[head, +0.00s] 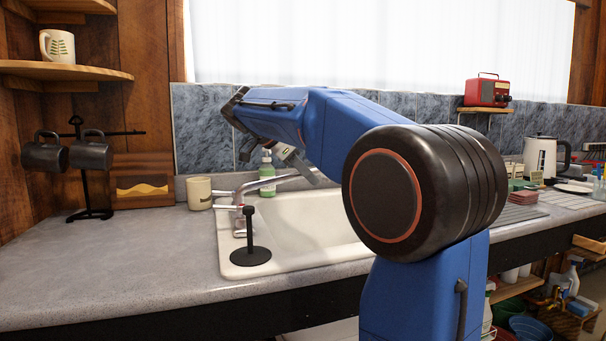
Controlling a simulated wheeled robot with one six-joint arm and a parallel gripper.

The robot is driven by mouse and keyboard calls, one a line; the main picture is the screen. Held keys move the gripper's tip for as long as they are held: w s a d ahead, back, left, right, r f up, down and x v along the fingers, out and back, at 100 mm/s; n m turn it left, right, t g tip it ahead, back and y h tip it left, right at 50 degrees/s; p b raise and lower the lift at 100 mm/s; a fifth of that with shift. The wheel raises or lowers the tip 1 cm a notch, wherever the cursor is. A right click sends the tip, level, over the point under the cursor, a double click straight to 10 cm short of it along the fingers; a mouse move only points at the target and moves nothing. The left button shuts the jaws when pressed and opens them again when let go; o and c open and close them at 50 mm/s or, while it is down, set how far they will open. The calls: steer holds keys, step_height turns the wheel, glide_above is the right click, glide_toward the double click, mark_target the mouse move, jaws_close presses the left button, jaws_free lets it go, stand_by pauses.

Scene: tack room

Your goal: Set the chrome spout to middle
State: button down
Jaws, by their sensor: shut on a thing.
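The chrome spout (262,182) rises at the back-left corner of the white sink (312,228) and reaches to the right over the basin. My gripper (298,167) is at the spout's outer end and shut on it; the exact grip is small and partly hidden by my arm. The faucet base and side levers (228,206) stand at the sink's left rim. My blue arm hides the right part of the basin.
A black upright holder (250,240) stands on the sink's front-left corner. A cream mug (199,193) and a green soap bottle (267,172) are close behind the faucet. The left counter (110,255) is mostly clear. A kettle (541,157) stands far right.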

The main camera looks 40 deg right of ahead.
steer(key=shift+s+a, duration=0.1)
steer(key=shift+s, duration=0.3)
steer(key=c, duration=1.7)
jaws_free()
steer(key=shift+o, duration=0.2)
steer(key=shift+a, duration=0.1)
steer(key=v, duration=1.7)
steer(key=shift+w, duration=0.2)
steer(key=shift+a+r, duration=0.1)
steer(key=shift+r, duration=0.05)
